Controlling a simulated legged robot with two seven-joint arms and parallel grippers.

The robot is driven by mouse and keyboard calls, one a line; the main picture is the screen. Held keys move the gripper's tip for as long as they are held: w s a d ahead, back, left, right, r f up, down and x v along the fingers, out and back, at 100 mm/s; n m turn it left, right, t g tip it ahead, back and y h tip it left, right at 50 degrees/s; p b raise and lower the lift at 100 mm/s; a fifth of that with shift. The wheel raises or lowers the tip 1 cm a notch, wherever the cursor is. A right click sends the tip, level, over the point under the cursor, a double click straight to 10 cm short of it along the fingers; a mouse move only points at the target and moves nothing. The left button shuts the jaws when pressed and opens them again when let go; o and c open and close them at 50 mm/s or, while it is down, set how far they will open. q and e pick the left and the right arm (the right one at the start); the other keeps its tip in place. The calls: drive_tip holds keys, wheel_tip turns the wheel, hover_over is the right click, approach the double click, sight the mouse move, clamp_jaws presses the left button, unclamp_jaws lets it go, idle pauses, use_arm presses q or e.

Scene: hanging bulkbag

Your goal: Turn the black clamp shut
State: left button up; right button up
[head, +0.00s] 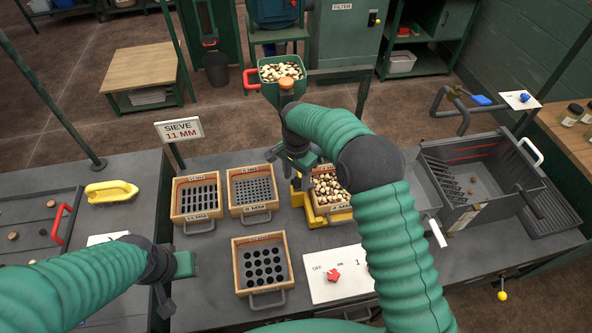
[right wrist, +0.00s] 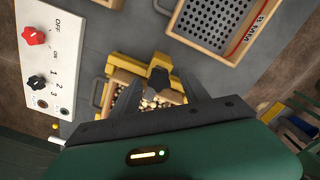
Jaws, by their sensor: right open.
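The black clamp (right wrist: 158,81) shows in the right wrist view as a dark block at the edge of the yellow frame (right wrist: 122,64). My right gripper (right wrist: 161,90) is open, with one finger on each side of the clamp; I cannot tell whether they touch it. In the head view the right gripper (head: 299,168) is over the left back corner of the yellow frame (head: 300,205) and hides the clamp. A wooden sieve (head: 327,188) full of pale and dark pieces sits in that frame. My left gripper (head: 172,280) is low at the left, over the bench; its jaw gap is unclear.
Sieve trays stand left of the frame: a slotted one (head: 196,198), a small-holed one (head: 251,190) and a round-holed one (head: 262,265). A white panel (head: 335,273) with a red knob lies in front. A green hopper (head: 282,72) of pieces stands behind. A grey bin (head: 480,185) is at right.

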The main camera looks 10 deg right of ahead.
sight(298, 182)
wheel_tip(298, 182, up, 17)
drive_tip(key=shift+f, duration=0.2)
idle(0.3)
drive_tip(key=s+d+f+n+t, duration=0.1)
drive_tip(key=s+d+f+n, duration=0.1)
drive_tip(key=s, duration=0.6)
drive_tip(key=s+d+f+n, duration=0.3)
drive_tip(key=s+f+n, duration=0.2)
drive_tip(key=s, duration=0.3)
drive_tip(key=s+d+f+n+t, duration=0.1)
drive_tip(key=s+d+f+n, duration=0.2)
drive_tip(key=s, duration=0.6)
drive_tip(key=shift+f+n+t, duration=0.3)
drive_tip(key=shift+f, duration=0.2)
drive_tip(key=shift+s+d, duration=0.1)
